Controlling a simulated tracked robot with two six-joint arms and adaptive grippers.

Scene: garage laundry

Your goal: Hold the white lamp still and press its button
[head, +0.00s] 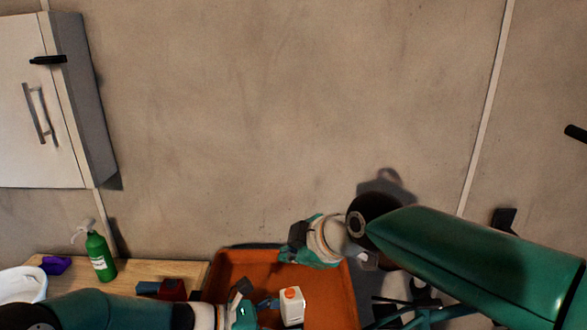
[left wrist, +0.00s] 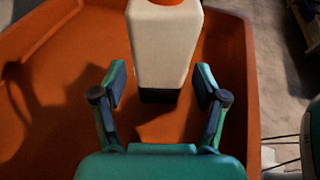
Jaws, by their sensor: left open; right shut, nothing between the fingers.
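The white lamp (head: 292,308) stands upright in an orange tub (head: 340,290), with an orange button on its top. In the left wrist view the lamp (left wrist: 163,45) shows a tapered white body, a dark base and part of the orange top. My left gripper (head: 246,304) is open just left of the lamp in the head view. In the left wrist view its fingers (left wrist: 161,84) are spread on either side of the lamp's lower part, with gaps. My right gripper (head: 292,246) is shut and empty, above and behind the lamp; its fingertips are small and partly unclear.
A wooden worktop (head: 135,272) at left holds a green spray bottle (head: 100,256), a purple item (head: 55,265), a white basin (head: 22,284) and a red-and-blue item (head: 170,289). A wall cabinet (head: 40,110) hangs at upper left. The wall behind is bare.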

